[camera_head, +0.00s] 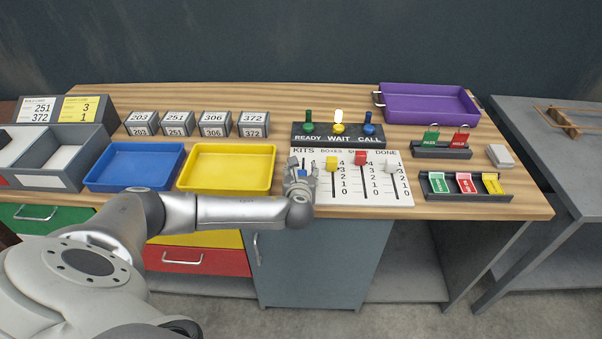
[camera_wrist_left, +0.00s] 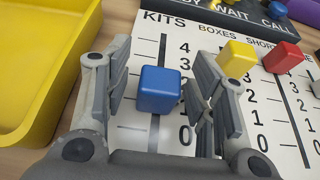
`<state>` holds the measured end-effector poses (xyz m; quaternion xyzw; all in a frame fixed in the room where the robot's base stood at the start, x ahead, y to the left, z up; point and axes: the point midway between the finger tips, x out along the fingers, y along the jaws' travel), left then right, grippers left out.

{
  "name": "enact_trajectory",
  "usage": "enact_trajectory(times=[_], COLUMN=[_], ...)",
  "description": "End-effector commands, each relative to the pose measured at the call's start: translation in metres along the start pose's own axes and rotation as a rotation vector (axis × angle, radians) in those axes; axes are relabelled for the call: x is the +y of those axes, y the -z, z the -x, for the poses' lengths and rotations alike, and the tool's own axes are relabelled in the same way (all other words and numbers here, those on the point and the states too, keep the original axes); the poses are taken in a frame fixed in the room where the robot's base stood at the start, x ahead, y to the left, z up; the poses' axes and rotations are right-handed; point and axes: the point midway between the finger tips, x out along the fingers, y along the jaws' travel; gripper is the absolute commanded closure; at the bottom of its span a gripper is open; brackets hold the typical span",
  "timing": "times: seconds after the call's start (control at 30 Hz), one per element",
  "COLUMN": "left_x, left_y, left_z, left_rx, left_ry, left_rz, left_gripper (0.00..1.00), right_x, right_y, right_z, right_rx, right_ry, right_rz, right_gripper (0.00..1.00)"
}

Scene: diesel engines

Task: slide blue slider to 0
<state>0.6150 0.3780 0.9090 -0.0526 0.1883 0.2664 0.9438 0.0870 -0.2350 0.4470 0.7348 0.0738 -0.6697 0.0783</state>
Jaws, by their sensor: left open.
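The blue slider (camera_wrist_left: 158,90) is a blue block on the leftmost track of the white KITS board (camera_head: 349,197). In the left wrist view it sits around the middle of its scale, near the 2 and 1 marks, above the 0 at the lower end. My left gripper (camera_wrist_left: 160,62) is open, with one finger on each side of the blue slider; I cannot tell whether either finger touches it. In the head view the left gripper (camera_head: 300,172) is over the board's left edge and mostly hides the blue slider. My right gripper is not in view.
On the same board are a yellow slider (camera_wrist_left: 236,59), a red slider (camera_wrist_left: 282,57) and a white slider (camera_head: 391,167). A yellow tray (camera_head: 228,186) lies close to the left of the board.

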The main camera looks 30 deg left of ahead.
Motion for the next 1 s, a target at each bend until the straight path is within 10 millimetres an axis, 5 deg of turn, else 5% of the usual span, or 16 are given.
enact_trajectory(times=[0.2,0.6,1.0], left_x=[0.0,0.0,0.0], left_y=[0.0,0.0,0.005], left_z=[0.0,0.0,0.018], left_rx=[0.0,0.0,0.005], left_ry=[0.0,0.0,0.001], left_rz=[0.0,0.0,-0.002], left_gripper=[0.49,1.0,1.0], right_x=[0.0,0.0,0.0], right_y=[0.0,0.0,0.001], right_z=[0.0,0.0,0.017], right_rx=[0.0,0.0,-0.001], right_ry=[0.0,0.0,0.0], right_rz=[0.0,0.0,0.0], right_gripper=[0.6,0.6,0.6])
